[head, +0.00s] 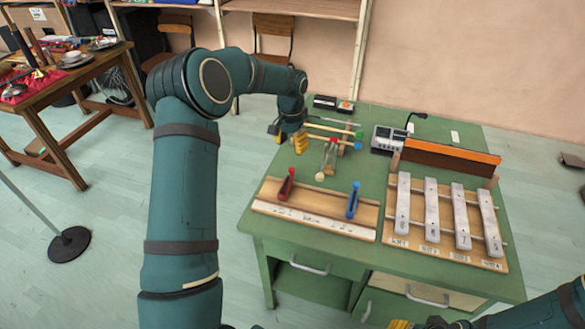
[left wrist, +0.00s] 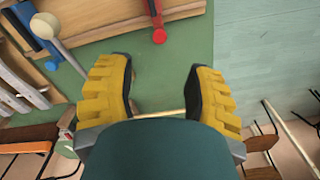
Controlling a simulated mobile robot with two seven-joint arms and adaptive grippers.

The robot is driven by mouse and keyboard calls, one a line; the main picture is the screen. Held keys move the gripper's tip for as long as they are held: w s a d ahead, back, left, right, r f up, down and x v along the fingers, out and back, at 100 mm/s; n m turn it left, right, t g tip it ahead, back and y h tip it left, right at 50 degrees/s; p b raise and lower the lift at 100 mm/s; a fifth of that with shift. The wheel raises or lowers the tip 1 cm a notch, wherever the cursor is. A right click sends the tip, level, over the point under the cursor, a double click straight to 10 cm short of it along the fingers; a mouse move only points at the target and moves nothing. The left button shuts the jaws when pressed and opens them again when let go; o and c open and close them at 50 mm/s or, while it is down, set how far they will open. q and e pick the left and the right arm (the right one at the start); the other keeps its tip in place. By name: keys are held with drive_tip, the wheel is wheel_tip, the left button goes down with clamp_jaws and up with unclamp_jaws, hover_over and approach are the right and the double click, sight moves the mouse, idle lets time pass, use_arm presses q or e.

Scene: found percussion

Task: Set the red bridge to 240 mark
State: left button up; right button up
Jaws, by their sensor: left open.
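The red bridge (head: 286,184) stands near the left end of a wooden board (head: 325,198) with a white scale strip (head: 300,219) along its front. The scale's numbers are too small to read. The blue bridge (head: 353,200) stands toward the board's right end. My left gripper (head: 299,144) is behind the board, over the green bench, apart from the red bridge. In the left wrist view its yellow fingers (left wrist: 157,75) are spread and empty, with the red bridge (left wrist: 157,22) beyond them at the top edge. My right gripper (head: 405,324) barely shows at the bottom edge.
Several mallets (head: 357,146) stand behind the board, close to my left gripper. Metal bars (head: 432,210) on a wooden frame lie at right, before an orange-topped block (head: 450,155). A grey device (head: 388,137) sits behind.

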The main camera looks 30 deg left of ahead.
sight(292, 169)
use_arm(q)
wheel_tip(292, 169, down, 10)
drive_tip(key=shift+w+f+b, duration=0.1)
drive_tip(key=shift+b, duration=0.8)
drive_tip(key=shift+d, duration=0.1)
clamp_jaws()
